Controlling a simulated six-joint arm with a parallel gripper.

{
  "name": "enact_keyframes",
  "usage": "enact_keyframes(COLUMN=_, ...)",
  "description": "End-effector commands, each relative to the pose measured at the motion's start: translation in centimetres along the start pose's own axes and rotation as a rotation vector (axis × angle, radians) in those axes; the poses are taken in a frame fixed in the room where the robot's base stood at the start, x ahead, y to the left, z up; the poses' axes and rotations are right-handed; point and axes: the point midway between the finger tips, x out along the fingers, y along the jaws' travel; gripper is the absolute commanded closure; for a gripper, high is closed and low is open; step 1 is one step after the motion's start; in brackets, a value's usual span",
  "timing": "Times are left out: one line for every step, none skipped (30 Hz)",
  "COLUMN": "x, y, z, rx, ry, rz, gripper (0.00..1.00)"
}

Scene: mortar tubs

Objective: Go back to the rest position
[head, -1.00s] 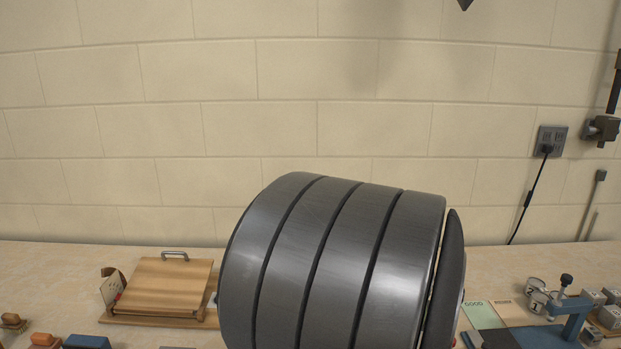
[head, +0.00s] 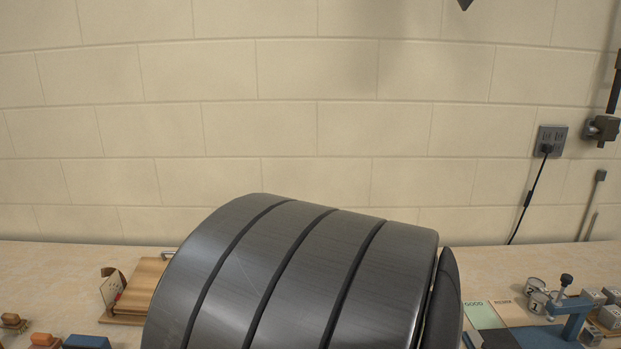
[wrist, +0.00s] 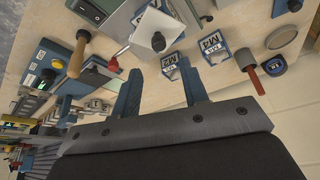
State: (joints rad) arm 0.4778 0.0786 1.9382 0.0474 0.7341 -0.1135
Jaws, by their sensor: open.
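My gripper (wrist: 159,67) shows in the wrist view with its two blue fingers spread apart. It is open, with nothing held between the fingers. Beyond the fingertips lie the bench top and small labelled blocks; I cannot tell the exact gap to them. In the head view a large dark grey part of my arm fills the lower middle and hides the bench behind it. My gripper is not visible in the head view.
A wooden board (head: 142,285) is partly hidden behind my arm at left. A blue stand (head: 571,317) and numbered metal cups (head: 537,295) are at right. In the wrist view a labelled block (wrist: 211,42) and a round tin (wrist: 281,37) sit beyond the fingers. A wall closes the back.

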Motion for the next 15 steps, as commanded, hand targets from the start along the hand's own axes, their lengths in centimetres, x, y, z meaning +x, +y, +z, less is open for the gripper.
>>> enact_keyframes(x=1.0, y=0.0, z=0.1, rx=0.0, ry=-0.004, rz=0.0, gripper=0.6)
enact_keyframes(x=1.4, y=0.0, z=0.1, rx=0.0, ry=-0.004, rz=-0.001, gripper=0.6)
enact_keyframes(x=2.1, y=0.0, z=0.1, rx=0.0, ry=-0.003, rz=0.0, gripper=0.6)
enact_keyframes(x=2.6, y=0.0, z=0.1, rx=0.0, ry=-0.004, rz=0.0, gripper=0.6)
enact_keyframes(x=3.0, y=0.0, z=0.1, rx=0.0, ry=-0.003, rz=0.0, gripper=0.6)
enact_keyframes(x=3.6, y=0.0, z=0.0, rx=0.0, ry=-0.003, rz=0.0, gripper=0.6)
enact_keyframes(x=4.1, y=0.0, z=0.1, rx=0.0, ry=-0.004, rz=-0.001, gripper=0.6)
enact_keyframes(x=4.6, y=0.0, z=0.0, rx=0.0, ry=-0.003, rz=0.0, gripper=0.6)
enact_keyframes(x=5.2, y=0.0, z=0.1, rx=0.0, ry=-0.004, rz=0.0, gripper=0.6)
enact_keyframes(x=5.7, y=0.0, z=0.2, rx=0.0, ry=-0.004, rz=0.0, gripper=0.6)
enact_keyframes(x=6.3, y=0.0, z=0.5, rx=0.0, ry=-0.005, rz=0.0, gripper=0.6)
enact_keyframes(x=6.4, y=0.0, z=0.4, rx=-0.001, ry=0.001, rz=0.0, gripper=0.6)
enact_keyframes(x=5.4, y=0.0, z=-0.1, rx=-0.001, ry=0.006, rz=0.0, gripper=0.6)
enact_keyframes(x=4.7, y=0.0, z=-0.4, rx=-0.001, ry=0.009, rz=0.001, gripper=0.6)
enact_keyframes(x=3.9, y=0.0, z=-0.7, rx=-0.001, ry=0.008, rz=0.0, gripper=0.6)
